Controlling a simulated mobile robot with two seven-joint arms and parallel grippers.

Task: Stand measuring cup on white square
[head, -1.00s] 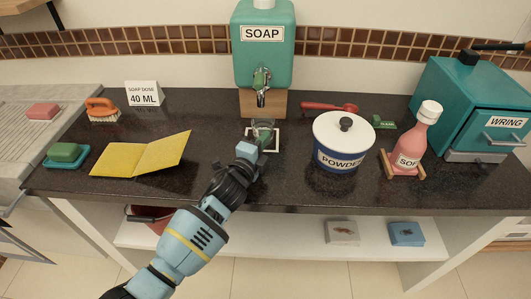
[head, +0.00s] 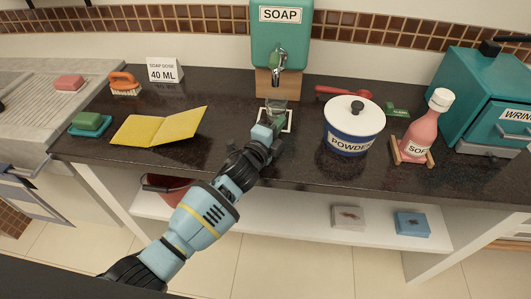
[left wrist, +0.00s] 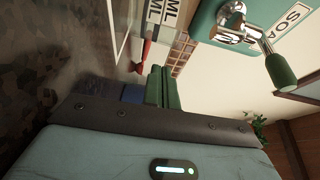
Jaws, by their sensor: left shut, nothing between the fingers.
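The clear measuring cup (head: 277,106) stands upright below the soap tap in the head view. The white square (head: 289,121) is an outline on the dark counter around the cup's area. The cup's base is hidden behind my gripper, so I cannot tell whether it is fully inside the outline. My left gripper (head: 277,121) is shut with nothing in it, its green fingertips just in front of the cup. In the left wrist view the green fingers (left wrist: 162,88) lie together, and ML lettering shows near the top. My right gripper is not in view.
The soap tank (head: 280,35) with its tap (head: 278,63) stands behind the cup. The powder pot (head: 352,128), red spoon (head: 343,91) and pink bottle (head: 421,128) are to the right. A yellow cloth (head: 158,128) lies left, with free counter between it and the gripper.

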